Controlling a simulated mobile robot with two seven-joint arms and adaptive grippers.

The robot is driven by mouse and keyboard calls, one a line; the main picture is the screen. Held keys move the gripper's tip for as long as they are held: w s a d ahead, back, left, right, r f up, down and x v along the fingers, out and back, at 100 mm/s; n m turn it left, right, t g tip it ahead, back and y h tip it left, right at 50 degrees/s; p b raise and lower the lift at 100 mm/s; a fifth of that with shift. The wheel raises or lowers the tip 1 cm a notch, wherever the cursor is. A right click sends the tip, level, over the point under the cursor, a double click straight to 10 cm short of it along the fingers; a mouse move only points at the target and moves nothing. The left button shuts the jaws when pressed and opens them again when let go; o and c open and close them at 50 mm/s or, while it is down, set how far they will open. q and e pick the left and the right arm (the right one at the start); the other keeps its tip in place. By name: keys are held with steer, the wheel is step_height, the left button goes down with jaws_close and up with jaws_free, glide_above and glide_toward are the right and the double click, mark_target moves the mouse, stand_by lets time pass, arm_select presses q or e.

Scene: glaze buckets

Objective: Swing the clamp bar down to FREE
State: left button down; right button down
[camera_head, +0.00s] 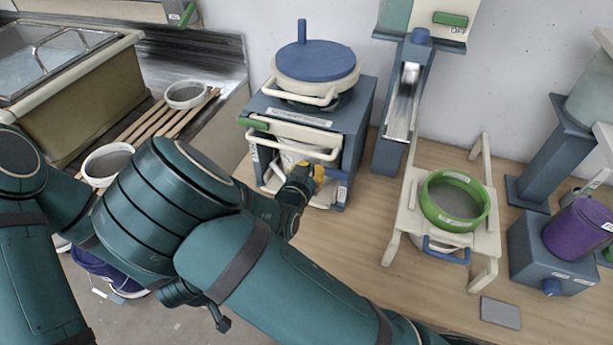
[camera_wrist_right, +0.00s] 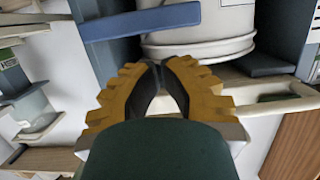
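The blue press-like machine (camera_head: 357,125) stands at the back of the wooden table. A cream U-shaped bar (camera_head: 292,145), which looks like the clamp bar, crosses its open front. A pale bucket sits inside, mostly hidden in the head view; a pale bucket also shows in the right wrist view (camera_wrist_right: 205,30). My right gripper (camera_head: 318,172), with yellow fingers, is just below the bar at the machine's opening. In the right wrist view its fingertips (camera_wrist_right: 160,63) meet, with nothing clear between them. A cream bar (camera_wrist_right: 275,106) runs beside the right finger; contact is unclear.
A round blue lid (camera_head: 315,60) with an upright knob tops the machine. To the right are a blue stand (camera_head: 392,152), a cream stool with a green ring (camera_head: 455,200) and a purple bucket (camera_head: 580,228). Table in front of the machine is clear. A sink stands at left.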

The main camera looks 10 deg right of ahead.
steer(key=x, duration=0.5)
